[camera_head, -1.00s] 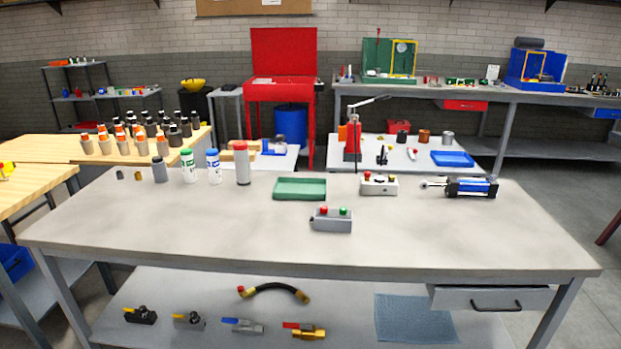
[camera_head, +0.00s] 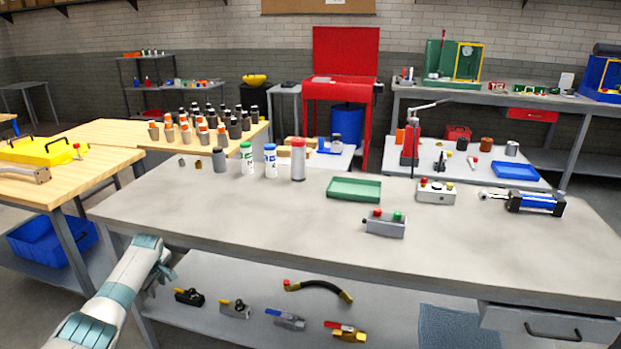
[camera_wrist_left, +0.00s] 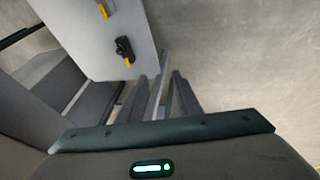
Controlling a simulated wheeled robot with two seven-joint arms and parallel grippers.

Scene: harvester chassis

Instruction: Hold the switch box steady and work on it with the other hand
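A grey switch box (camera_head: 384,229) with a red and a green button on top sits near the front middle of the grey workbench (camera_head: 270,225). A lighter box (camera_head: 436,197) with a red button stands behind it to the right. My left gripper (camera_head: 170,266) is at the bench's front left, below the top's edge and well left of both boxes. In the left wrist view its two dark fingers (camera_wrist_left: 165,98) are apart with nothing held between them. My right gripper is not in view.
Several valves (camera_head: 286,319) and a hose (camera_head: 318,290) lie on the lower shelf. The bench top's front left is clear.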

